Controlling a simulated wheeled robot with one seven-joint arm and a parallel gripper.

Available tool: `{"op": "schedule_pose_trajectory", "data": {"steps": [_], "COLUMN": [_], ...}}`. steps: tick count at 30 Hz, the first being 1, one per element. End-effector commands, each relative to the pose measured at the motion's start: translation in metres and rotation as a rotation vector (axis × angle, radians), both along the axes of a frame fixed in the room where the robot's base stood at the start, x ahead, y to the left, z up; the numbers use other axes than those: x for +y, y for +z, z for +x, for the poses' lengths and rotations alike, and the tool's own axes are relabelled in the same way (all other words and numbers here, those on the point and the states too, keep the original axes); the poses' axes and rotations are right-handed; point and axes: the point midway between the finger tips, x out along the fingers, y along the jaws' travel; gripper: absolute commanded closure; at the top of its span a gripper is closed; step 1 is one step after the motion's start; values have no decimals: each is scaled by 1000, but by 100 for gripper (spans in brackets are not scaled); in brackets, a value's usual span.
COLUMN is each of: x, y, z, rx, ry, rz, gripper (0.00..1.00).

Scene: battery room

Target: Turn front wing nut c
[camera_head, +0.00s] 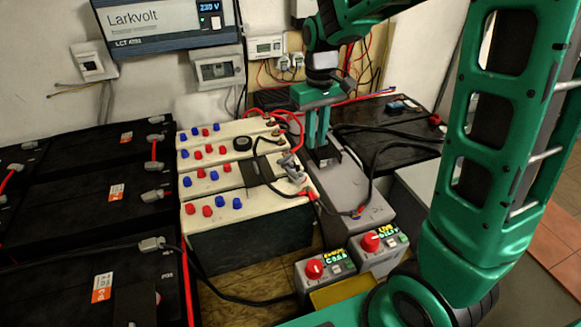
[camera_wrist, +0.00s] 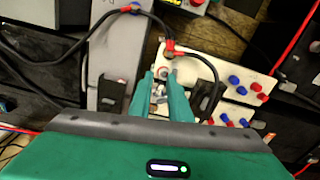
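My gripper (camera_head: 322,158) points down over the grey long case just right of the white-topped batteries. In the wrist view, my gripper (camera_wrist: 160,80) shows two green fingers with a gap between them. Small silvery metal parts (camera_wrist: 159,90) show in that gap, apparently the wing-nut hardware; I cannot tell whether the fingers touch them. No letter marks wing nut c. A red-ringed terminal (camera_wrist: 165,54) with a black cable sits just beyond the fingertips. In the head view, grey clamp-like parts (camera_head: 291,166) lie left of the gripper, at the batteries' right ends.
White-topped batteries (camera_head: 250,207) with red and blue caps stand left of the gripper. Black cables (camera_head: 372,165) loop over the grey case (camera_head: 345,185). Two control boxes with red knobs (camera_head: 314,269) (camera_head: 370,242) stand in front. Black batteries (camera_head: 85,230) fill the left.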

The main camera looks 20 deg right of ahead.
Motion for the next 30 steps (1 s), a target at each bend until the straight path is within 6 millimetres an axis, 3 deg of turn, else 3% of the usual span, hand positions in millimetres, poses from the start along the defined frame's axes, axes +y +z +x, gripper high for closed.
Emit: {"op": "schedule_pose_trajectory", "data": {"steps": [3, 9, 14, 30], "x": [28, 49, 52, 51], "y": [-12, -22, -34, -117], "z": [23, 40, 41, 41], "rx": [4, 1, 5, 4], "ry": [75, 133, 139, 137], "rz": [2, 5, 6, 6], "gripper": [83, 83, 83, 83]}}
